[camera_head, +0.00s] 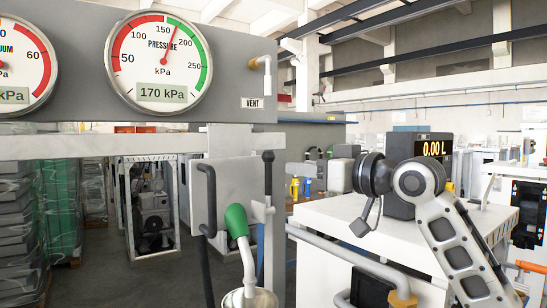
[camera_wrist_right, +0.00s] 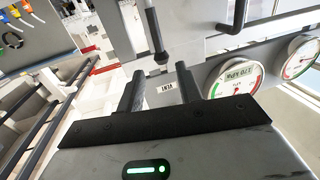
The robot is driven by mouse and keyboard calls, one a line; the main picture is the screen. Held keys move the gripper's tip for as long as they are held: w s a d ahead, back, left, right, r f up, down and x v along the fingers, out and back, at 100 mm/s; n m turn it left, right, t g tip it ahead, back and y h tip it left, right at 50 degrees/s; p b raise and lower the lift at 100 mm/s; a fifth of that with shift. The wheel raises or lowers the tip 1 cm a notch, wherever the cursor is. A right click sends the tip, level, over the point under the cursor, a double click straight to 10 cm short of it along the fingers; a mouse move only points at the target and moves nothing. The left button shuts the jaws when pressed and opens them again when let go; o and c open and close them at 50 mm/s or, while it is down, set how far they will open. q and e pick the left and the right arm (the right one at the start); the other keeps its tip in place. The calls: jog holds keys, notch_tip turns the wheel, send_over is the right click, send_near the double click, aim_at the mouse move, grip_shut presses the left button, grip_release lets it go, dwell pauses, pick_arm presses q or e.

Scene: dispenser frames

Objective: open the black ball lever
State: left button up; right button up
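The black ball lever (camera_head: 268,178) stands upright below the VENT label in the head view, a dark rod with a small black ball on top. In the wrist view the lever (camera_wrist_right: 153,28) appears upside down, its ball just beyond and between my fingertips. My right gripper (camera_wrist_right: 160,70) is open and empty, with two dark fingers spread apart. In the head view the right gripper (camera_head: 362,225) is small and partly hidden by its wrist, to the right of the lever and apart from it. My left gripper is not in view.
A pressure gauge (camera_head: 160,65) reads 170 kPa on the grey panel. A green-handled nozzle (camera_head: 237,222) sits over a metal container (camera_head: 248,299) close to the lever. A black bent handle (camera_head: 211,190) is left of it. A white cabinet (camera_head: 330,215) with a 0.00 L display (camera_head: 434,148) is right.

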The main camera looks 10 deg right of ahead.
aim_at(271, 164)
jog(key=p+x, duration=0.2)
jog(key=x, duration=0.6)
jog(key=shift+w+a, duration=0.2)
jog(key=shift+w, duration=0.1)
grip_shut()
